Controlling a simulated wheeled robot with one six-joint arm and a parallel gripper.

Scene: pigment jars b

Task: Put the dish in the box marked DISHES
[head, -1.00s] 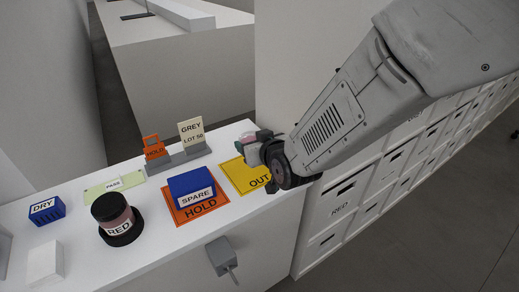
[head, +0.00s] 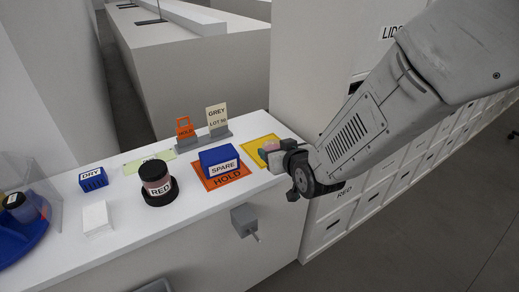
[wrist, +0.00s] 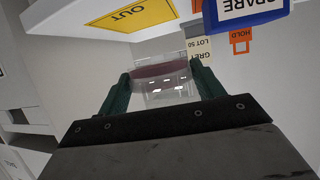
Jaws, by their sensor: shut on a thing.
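My gripper (wrist: 163,90) is shut on a small clear dish (wrist: 165,84) with a dark red band, held between its green fingers in the wrist view. In the head view my gripper (head: 269,152) is at the right end of the white counter, by the yellow mat, and the dish (head: 270,146) shows as a small pinkish patch, partly hidden by the gripper. No box marked DISHES can be made out in either view.
The white counter (head: 130,232) carries a RED jar (head: 156,183), a blue SPARE box (head: 219,160) on the orange HOLD mat, a blue DRY box (head: 93,179), a yellow mat (head: 259,143) and a GREY sign (head: 217,117). A labelled cabinet (head: 389,33) stands at right; floor is open beyond.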

